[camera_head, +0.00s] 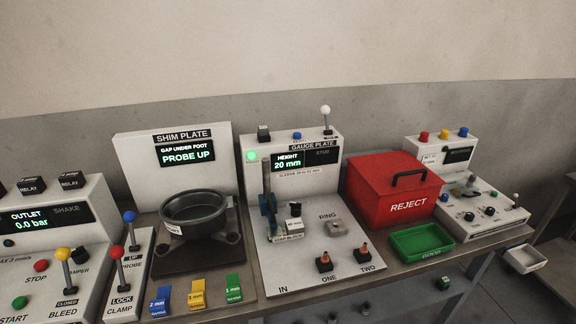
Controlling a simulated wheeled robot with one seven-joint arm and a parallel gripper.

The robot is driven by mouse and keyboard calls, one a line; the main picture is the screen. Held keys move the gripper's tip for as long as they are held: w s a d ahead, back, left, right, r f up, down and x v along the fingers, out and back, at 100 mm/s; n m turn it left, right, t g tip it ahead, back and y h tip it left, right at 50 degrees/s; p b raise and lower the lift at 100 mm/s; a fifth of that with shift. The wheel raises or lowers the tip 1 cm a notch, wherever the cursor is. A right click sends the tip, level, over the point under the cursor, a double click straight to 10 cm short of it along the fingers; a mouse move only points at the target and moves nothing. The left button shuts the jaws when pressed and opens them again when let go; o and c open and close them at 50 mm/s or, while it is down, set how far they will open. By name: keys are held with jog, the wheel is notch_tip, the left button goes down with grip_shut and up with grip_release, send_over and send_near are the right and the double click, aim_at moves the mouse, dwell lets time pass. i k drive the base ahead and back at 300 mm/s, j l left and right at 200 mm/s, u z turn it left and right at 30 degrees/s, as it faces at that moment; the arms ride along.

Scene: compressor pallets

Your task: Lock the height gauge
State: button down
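The gauge plate station (330,185) stands in the middle of the bench. Its display (288,161) reads HEIGHT 20 mm, and a darker screen sits beside it. A green lamp (251,155) glows at the panel's left. A white-ball lever (325,112) stands upright on the top right, with a small label too tiny to read. A blue button (297,136) and a dark knob (263,133) are also on top. The height gauge column (267,187) with a blue part rises at the left of the plate. My gripper is not in view.
The shim plate station (135,180) with a dark round bowl (194,209) is to the left, its display reading PROBE UP. A red REJECT box (393,187) and green tray (422,242) are to the right. Blue-ball and yellow-ball levers (130,217) (63,254) stand at left.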

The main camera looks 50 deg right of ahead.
aim_at(296, 207)
jog(key=k+z, duration=0.15)
jog(key=z, duration=0.2)
jog(key=k+l+z, duration=0.1)
jog(key=z, duration=0.25)
jog(key=k+l+z, duration=0.1)
jog(key=z, duration=0.25)
jog(key=k, duration=0.05)
